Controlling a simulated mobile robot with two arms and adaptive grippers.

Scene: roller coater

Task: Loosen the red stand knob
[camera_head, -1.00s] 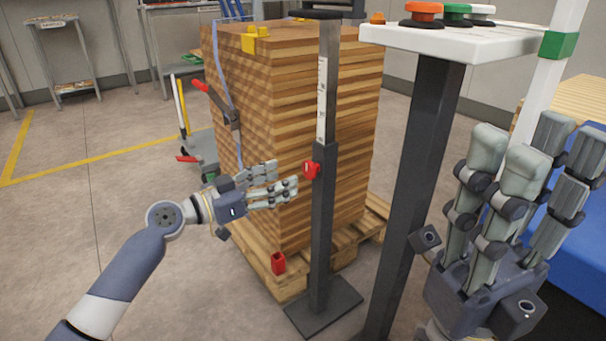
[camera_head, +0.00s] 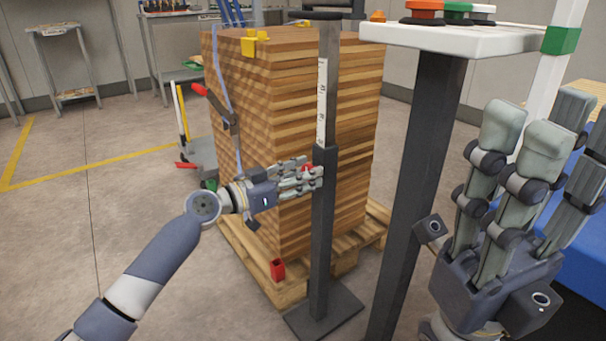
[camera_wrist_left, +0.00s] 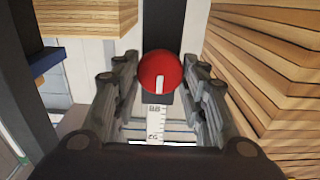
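The red stand knob (camera_wrist_left: 160,72) shows in the left wrist view, round with a white mark, between the fingers of my left gripper (camera_wrist_left: 160,88). Gaps show on both sides of it, so the fingers are around it but not visibly closed on it. In the head view the knob (camera_head: 307,168) is mostly hidden by the fingers. My left gripper (camera_head: 308,177) reaches the dark stand post (camera_head: 322,230) at knob height. The post carries a white scale (camera_head: 322,100). My right gripper (camera_head: 530,150) is raised at the right with its fingers extended and apart, holding nothing visible.
A tall stack of wooden boards (camera_head: 325,90) on a pallet (camera_head: 345,262) stands right behind the post. A red block (camera_head: 277,269) sits at the pallet edge. A button table (camera_head: 460,40) on a dark leg stands to the right.

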